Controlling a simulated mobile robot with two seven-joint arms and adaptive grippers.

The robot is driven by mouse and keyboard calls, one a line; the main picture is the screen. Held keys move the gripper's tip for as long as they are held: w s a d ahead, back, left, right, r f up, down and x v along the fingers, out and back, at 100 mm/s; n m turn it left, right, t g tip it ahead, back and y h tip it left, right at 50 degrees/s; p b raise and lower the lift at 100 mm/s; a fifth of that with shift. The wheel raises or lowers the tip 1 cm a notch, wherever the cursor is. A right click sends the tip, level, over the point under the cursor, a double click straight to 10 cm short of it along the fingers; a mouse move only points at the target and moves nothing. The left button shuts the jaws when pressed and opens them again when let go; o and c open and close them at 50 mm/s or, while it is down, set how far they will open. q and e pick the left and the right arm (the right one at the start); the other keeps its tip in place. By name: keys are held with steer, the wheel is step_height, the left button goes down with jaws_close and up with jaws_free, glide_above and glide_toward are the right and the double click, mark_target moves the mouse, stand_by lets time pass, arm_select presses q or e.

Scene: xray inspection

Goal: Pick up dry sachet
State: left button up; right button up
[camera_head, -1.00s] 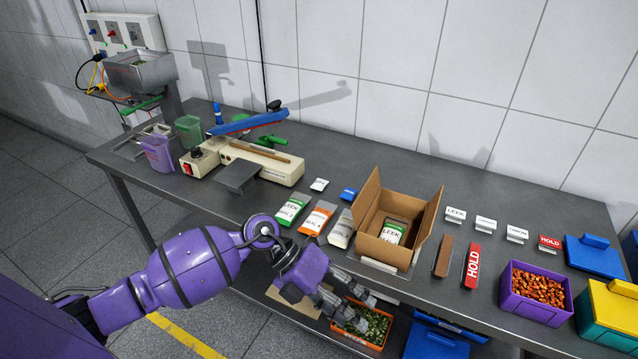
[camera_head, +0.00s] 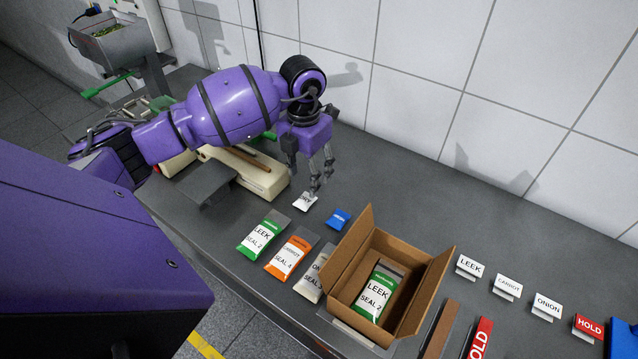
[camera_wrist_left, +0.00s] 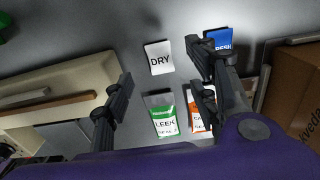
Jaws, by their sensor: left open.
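The dry sachet (camera_head: 305,202) is a small white packet lying flat on the grey table, beside the small blue packet (camera_head: 338,219). In the left wrist view the dry sachet (camera_wrist_left: 159,58) reads "DRY" and lies beyond the fingertips, between their lines. My left gripper (camera_head: 321,182) is open and empty, pointing down just above the dry sachet and partly over it in the head view. Its spread fingers also show in the left wrist view (camera_wrist_left: 160,85). My right gripper is not in view.
Green leek (camera_head: 262,235), orange carrot (camera_head: 291,254) and pale onion (camera_head: 314,274) packets lie in front. An open cardboard box (camera_head: 420,322) holding a leek packet stands to the right. The cream sealer (camera_head: 262,180) is close on the left. Label stands (camera_head: 507,287) line the right.

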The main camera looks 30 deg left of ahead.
mark_target(305, 199)
arm_select(q)
steer(key=f, duration=0.1)
steer(key=s+f, duration=0.1)
steer(key=f, duration=0.1)
step_height(305, 199, down, 4)
steer(key=shift+w+r+p, duration=0.15)
steer(key=shift+p, duration=0.25)
steer(key=shift+f, duration=0.35)
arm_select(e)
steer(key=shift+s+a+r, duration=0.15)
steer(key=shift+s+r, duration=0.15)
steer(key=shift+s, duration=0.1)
arm_select(q)
steer(key=shift+c, duration=0.3)
steer(key=c, duration=0.9)
